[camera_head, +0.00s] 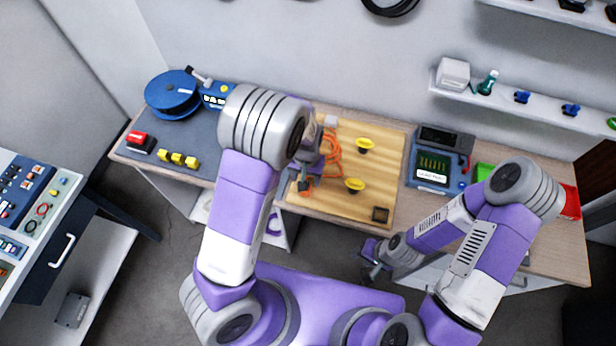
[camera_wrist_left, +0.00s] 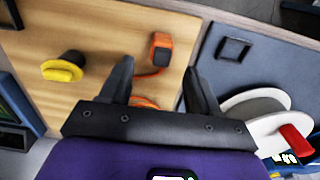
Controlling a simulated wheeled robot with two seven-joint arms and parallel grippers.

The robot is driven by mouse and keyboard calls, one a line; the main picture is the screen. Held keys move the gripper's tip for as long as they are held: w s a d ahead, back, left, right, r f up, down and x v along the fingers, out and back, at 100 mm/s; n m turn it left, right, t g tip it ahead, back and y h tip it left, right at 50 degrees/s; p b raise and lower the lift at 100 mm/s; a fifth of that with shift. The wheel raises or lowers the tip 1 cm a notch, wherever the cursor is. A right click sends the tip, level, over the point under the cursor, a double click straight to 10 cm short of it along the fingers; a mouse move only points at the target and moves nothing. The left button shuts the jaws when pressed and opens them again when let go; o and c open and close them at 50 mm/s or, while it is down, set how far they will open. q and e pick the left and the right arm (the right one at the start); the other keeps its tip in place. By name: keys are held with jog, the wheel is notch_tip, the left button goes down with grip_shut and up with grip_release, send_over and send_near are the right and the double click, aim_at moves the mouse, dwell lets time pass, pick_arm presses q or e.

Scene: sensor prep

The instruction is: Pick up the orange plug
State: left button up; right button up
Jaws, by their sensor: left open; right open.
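The orange plug (camera_head: 305,186) lies on the wooden board (camera_head: 335,205), near its left edge, in the head view. Its orange cable (camera_head: 334,152) lies loosely coiled behind it. My left gripper (camera_head: 308,173) is over the plug and partly covers it. In the left wrist view the plug (camera_wrist_left: 160,47) shows beyond the open fingers (camera_wrist_left: 157,70), in line with the gap between them. It is not held, and my gripper body hides part of the cable. My right gripper (camera_head: 372,272) is open and empty, low in front of the table edge, far from the plug.
Two yellow knobs (camera_head: 365,145) (camera_head: 354,185) and a dark square socket (camera_head: 380,214) are on the board. A blue reel (camera_head: 172,94) and yellow blocks (camera_head: 178,159) are at left. A blue test device (camera_head: 433,170) stands right of the board.

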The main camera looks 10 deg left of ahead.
pick_arm(q)
jog(key=f, duration=0.7)
jog(key=shift+s+a+f, duration=0.1)
jog(key=shift+s, duration=0.2)
jog(key=shift+c, duration=0.3)
jog(key=c, duration=1)
